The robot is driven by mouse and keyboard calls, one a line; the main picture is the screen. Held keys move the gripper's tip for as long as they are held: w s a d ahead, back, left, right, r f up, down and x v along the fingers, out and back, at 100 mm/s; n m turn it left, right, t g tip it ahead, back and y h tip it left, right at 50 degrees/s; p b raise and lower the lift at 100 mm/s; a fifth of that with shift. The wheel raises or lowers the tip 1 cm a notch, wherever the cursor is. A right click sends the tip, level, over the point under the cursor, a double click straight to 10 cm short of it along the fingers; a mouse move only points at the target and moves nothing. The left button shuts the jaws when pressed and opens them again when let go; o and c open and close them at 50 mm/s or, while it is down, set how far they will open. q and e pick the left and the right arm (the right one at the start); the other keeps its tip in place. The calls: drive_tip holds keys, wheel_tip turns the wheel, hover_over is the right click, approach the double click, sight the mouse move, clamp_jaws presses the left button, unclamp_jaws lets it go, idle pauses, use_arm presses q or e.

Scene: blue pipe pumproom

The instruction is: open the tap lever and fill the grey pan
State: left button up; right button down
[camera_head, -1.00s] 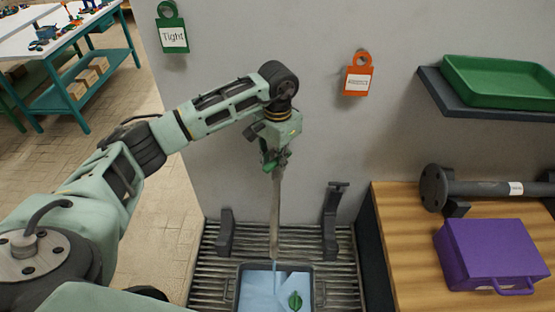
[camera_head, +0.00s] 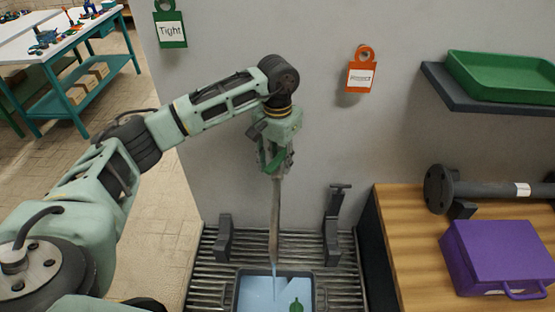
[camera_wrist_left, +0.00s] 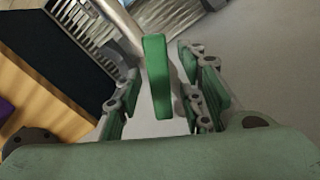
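The green tap lever (camera_wrist_left: 157,75) stands between the spread fingers of my left gripper (camera_wrist_left: 160,95) in the left wrist view, with gaps on both sides. In the head view my left gripper (camera_head: 277,160) is at the top of the tap's spout (camera_head: 275,205) and partly hides the lever. A thin stream of water runs from the spout into the grey pan (camera_head: 236,292). Blue water covers the visible part of the pan, with a small green piece (camera_head: 296,305) in it. The pan's near side is cut off. My right gripper is not in view.
The pan rests on a ribbed drain grate (camera_head: 208,275) with two dark upright brackets, left (camera_head: 224,235) and right (camera_head: 333,225). At right, a wooden bench (camera_head: 405,255) holds a purple case (camera_head: 495,255) and a dark pipe (camera_head: 485,190). A shelf (camera_head: 470,97) bears a green tray (camera_head: 500,75).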

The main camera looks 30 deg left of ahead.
sight(277, 159)
use_arm(q)
wheel_tip(277, 159, up, 12)
idle(0.6)
idle(6.9)
